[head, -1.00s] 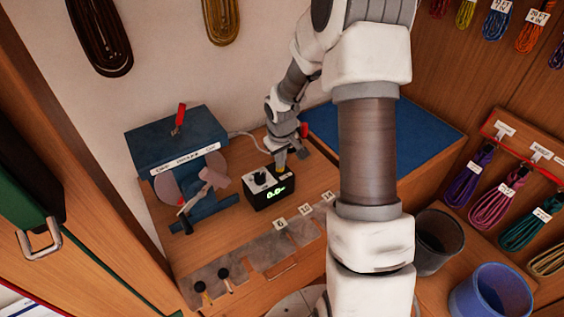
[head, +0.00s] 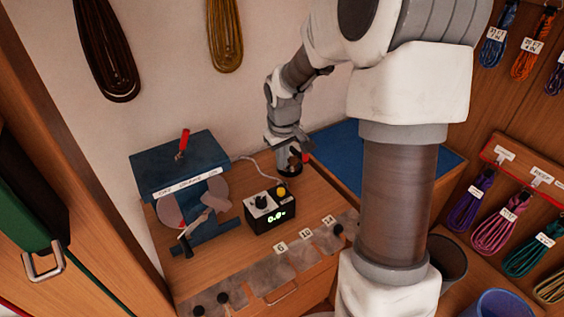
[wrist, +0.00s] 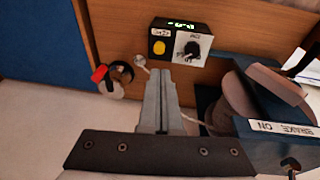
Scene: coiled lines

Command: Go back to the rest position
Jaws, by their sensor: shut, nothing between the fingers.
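My gripper (head: 287,146) hangs at the end of my arm over the back of the bench, behind the control box (head: 269,208) and near the wall. In the wrist view my gripper (wrist: 158,80) shows two grey fingers pressed together with nothing between them. The fingertips are apart from the box, whose yellow button (head: 282,191) is now uncovered. The box has a black knob and a lit green display. In the head view my own arm links hide part of the bench and the blue surface, and the fingertips are hard to make out.
A blue winder with a BRAKE label (wrist: 284,128) stands beside the box. A small round object with a red tab (wrist: 115,78) is close to my gripper. A blue surface (head: 335,140) lies behind. Coiled lines (head: 490,222) hang at right, above bins (head: 500,303).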

